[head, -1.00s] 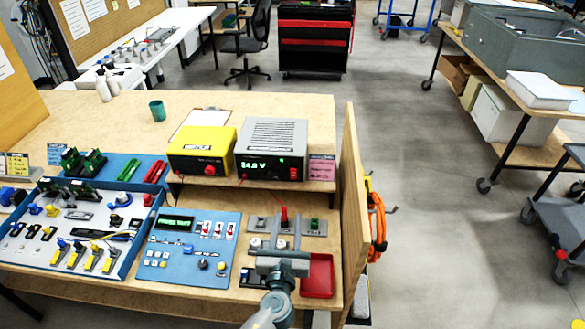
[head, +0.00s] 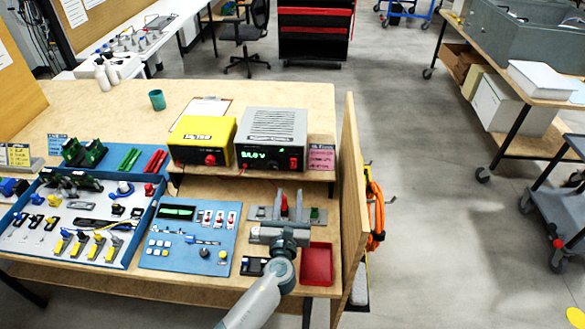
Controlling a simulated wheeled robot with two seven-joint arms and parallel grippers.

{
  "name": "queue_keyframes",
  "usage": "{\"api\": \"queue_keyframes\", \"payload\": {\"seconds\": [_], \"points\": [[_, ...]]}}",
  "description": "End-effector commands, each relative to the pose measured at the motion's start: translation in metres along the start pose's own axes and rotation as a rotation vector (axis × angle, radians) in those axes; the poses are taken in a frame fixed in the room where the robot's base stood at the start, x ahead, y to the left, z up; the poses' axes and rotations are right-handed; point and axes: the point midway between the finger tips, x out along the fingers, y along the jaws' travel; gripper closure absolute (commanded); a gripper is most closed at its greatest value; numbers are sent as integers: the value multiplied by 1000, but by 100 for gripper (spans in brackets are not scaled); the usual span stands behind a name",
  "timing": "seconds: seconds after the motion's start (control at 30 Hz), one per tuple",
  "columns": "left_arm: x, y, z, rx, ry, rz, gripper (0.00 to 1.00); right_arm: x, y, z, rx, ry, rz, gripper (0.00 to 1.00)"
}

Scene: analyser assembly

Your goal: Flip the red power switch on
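A small red switch (head: 294,163) sits at the right end of the front of the grey power supply (head: 272,133). Its green display (head: 264,155) is lit. My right gripper is not in view.
A yellow unit (head: 202,140) stands left of the power supply. A blue panel (head: 190,240) with smaller red switches lies left of my arm. A red tray (head: 317,264) is right of my gripper. A wooden side wall (head: 350,190) closes the bench's right end.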

Motion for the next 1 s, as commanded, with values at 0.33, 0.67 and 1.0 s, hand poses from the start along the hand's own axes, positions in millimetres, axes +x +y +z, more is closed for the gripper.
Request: {"api": "queue_keyframes", "payload": {"seconds": [0.33,0.67,1.0], "points": [[64,0,2,1,-1,1,66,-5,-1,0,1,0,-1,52],[109,0,0,-1,0,1,66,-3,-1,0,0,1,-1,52],[121,0,0,-1,1,1,66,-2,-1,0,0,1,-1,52]]}}
